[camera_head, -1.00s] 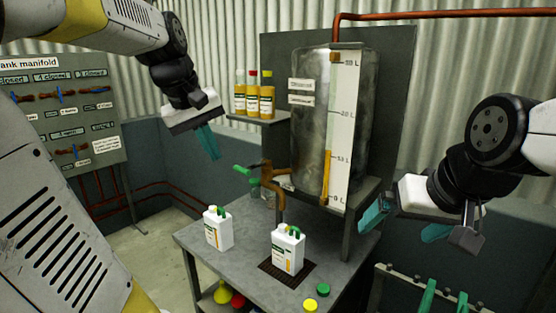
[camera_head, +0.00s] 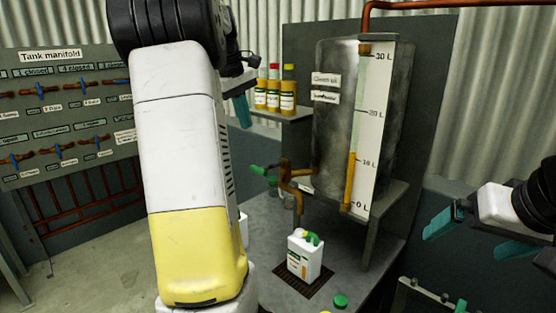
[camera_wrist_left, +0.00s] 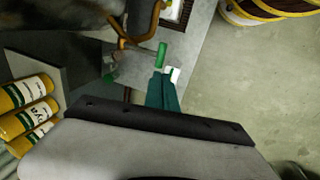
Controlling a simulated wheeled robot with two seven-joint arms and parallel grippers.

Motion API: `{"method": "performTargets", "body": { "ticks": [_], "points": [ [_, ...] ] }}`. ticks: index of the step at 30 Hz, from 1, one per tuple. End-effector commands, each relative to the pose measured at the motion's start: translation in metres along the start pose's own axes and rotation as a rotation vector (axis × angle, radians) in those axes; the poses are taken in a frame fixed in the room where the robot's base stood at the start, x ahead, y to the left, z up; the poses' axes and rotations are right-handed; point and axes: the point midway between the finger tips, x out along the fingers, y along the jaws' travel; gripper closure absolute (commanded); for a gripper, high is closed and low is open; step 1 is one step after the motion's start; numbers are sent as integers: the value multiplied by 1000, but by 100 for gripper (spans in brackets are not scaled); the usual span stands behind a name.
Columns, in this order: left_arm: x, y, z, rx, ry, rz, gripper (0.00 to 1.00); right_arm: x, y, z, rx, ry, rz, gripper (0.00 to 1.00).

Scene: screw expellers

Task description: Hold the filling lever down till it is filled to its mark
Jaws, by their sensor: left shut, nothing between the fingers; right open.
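The filling lever with a green handle (camera_head: 263,171) sticks out left from the copper tap (camera_head: 297,185) on the oil tank (camera_head: 335,120). My left gripper (camera_head: 243,110) is shut and empty, above and left of the lever in the head view. In the left wrist view its teal fingers (camera_wrist_left: 162,92) are just short of the green handle (camera_wrist_left: 162,54), with a visible gap. My right gripper (camera_head: 478,238) is open and empty at the right.
Several oil bottles (camera_head: 274,92) stand on a shelf above the lever, close to my left gripper. The tank's gauge (camera_head: 366,130) reads slightly above 10 L. A green cap (camera_head: 340,301) lies at the bench front. My left forearm hides the bench's left part.

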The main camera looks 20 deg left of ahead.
Motion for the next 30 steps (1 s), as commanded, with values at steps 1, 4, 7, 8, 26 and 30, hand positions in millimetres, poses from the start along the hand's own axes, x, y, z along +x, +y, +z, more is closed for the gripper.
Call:
{"method": "performTargets", "body": {
  "ticks": [1, 4, 7, 8, 26, 30],
  "points": [
    [2, 0, 0, 1, -1, -1, 100, 0, 0, 0, 0, 0, 0, 0],
    [13, 0, 1, 1, -3, -2, 100, 0, 0, 0, 0, 0, 0, 0],
    [30, -1, 1, 1, -4, -3, 100, 0, 0, 0, 0, 0, 0, 0],
    [36, 0, 1, 1, -4, -4, 100, 0, 0, 0, 0, 0, 0, 0],
    [136, 0, 0, 1, 0, 0, 100, 0, 0, 0, 0, 0, 0, 0],
    [139, 0, 0, 1, 0, 1, 100, 0, 0, 0, 0, 0, 0, 0]
  ]
}}
